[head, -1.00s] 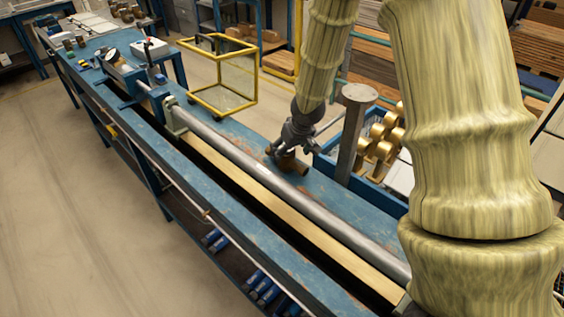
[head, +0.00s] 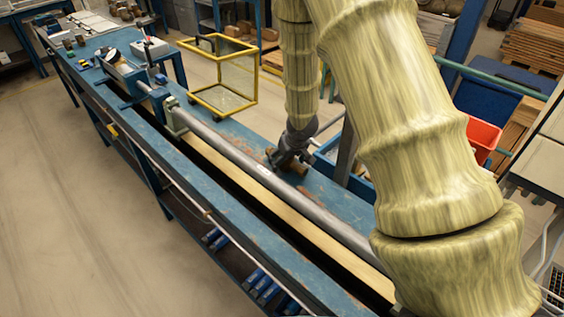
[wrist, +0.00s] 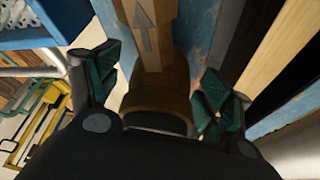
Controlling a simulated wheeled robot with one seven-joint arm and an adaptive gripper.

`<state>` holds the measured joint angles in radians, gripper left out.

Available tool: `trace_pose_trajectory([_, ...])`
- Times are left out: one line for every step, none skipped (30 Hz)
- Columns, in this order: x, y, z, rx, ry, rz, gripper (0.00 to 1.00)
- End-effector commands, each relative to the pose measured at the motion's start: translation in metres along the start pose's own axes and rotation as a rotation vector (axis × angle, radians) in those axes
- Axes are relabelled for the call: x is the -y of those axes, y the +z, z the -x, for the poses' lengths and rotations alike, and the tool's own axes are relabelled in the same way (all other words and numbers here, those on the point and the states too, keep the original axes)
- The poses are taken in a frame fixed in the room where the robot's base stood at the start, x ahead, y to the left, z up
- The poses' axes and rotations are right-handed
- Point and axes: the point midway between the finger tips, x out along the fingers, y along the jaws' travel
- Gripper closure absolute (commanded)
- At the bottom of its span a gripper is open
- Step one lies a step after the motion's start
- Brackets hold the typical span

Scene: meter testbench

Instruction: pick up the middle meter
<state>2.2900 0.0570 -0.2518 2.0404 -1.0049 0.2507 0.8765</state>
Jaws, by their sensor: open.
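A brass-brown meter (head: 297,168) lies on the blue bench beside the long grey pipe, mostly hidden behind my gripper (head: 280,158) in the head view. In the wrist view the meter (wrist: 152,85) has an arrow on its body and a round, thicker end towards me. My gripper (wrist: 160,88) is open, with one green-padded finger on each side of this end. I cannot tell whether the pads touch it. No other meter shows close to it, so I cannot tell its place in a row.
The grey pipe (head: 265,175) runs along the blue bench (head: 190,205). Small brass pieces (head: 68,44) sit at the far end. A blue bin (wrist: 35,25) is close by on the left in the wrist view.

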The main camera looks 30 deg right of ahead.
Motion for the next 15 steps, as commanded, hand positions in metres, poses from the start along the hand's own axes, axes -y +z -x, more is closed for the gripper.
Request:
trace_pose_trajectory([0.0002, 0.0001, -0.001, 0.0, 0.0, 0.0, 0.21])
trace_pose_trajectory([0.0003, 0.0001, -0.0014, 0.0, 0.0, 0.0, 0.21])
trace_pose_trajectory([0.0004, 0.0001, -0.0016, 0.0, 0.0, 0.0, 0.21])
trace_pose_trajectory([0.0004, 0.0001, -0.0017, 0.0, 0.0, 0.0, 0.21])
trace_pose_trajectory([0.0004, 0.0, -0.0017, 0.0, 0.0, 0.0, 0.21])
trace_pose_trajectory([0.0004, 0.0001, -0.0017, 0.0, 0.0, 0.0, 0.21])
trace_pose_trajectory([0.0004, 0.0, -0.0016, 0.0, 0.0, 0.0, 0.21])
trace_pose_trajectory([0.0004, 0.0, -0.0016, 0.0, 0.0, 0.0, 0.21])
trace_pose_trajectory([0.0004, 0.0, -0.0016, 0.0, 0.0, 0.0, 0.26])
trace_pose_trajectory([0.0004, 0.0, -0.0016, 0.0, 0.0, 0.0, 0.32])
trace_pose_trajectory([0.0005, 0.0, -0.0015, 0.0, 0.0, 0.0, 0.37])
trace_pose_trajectory([0.0005, 0.0, -0.0015, 0.0, 0.0, 0.0, 0.44])
trace_pose_trajectory([0.0005, -0.0001, -0.0015, 0.0, 0.0, 0.0, 0.5])
trace_pose_trajectory([0.0005, -0.0001, -0.0015, 0.0, 0.0, 0.0, 0.55])
trace_pose_trajectory([0.0005, -0.0001, -0.0015, 0.0, 0.0, 0.0, 0.63])
